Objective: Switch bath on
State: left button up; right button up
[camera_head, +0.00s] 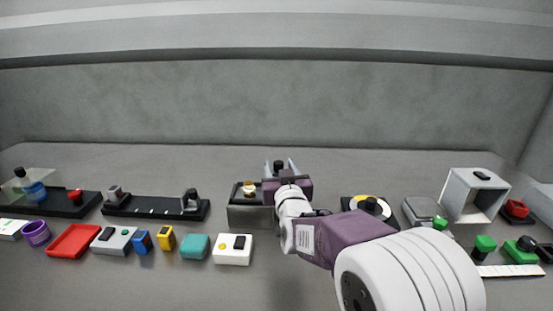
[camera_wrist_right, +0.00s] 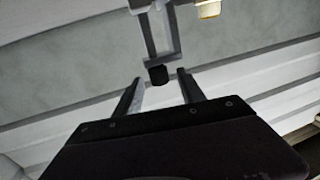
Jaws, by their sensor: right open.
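A grey open-topped box (camera_head: 248,217), which looks like the bath, stands at the middle of the bench. A white and gold item (camera_head: 249,188) shows at its top; it is also at the top edge of the right wrist view (camera_wrist_right: 208,9). My right gripper (camera_head: 280,166) is open at the box's right back side and hides part of it. A black knob (camera_wrist_right: 158,75) on a grey bracket (camera_wrist_right: 160,35) shows between and just beyond the fingertips in the right wrist view; I cannot tell if they touch. My left gripper is not in view.
A white box (camera_head: 233,257) with a black switch and yellow button stands in front of the bath. A teal block (camera_head: 195,247) and black rail (camera_head: 155,208) are left. A round dial (camera_head: 370,205) and grey frame (camera_head: 476,192) are right. A wall runs behind.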

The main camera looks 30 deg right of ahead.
aim_at(278, 161)
jog(key=x, duration=0.5)
jog(key=shift+w+d, duration=0.1)
grip_shut()
dwell(1.2)
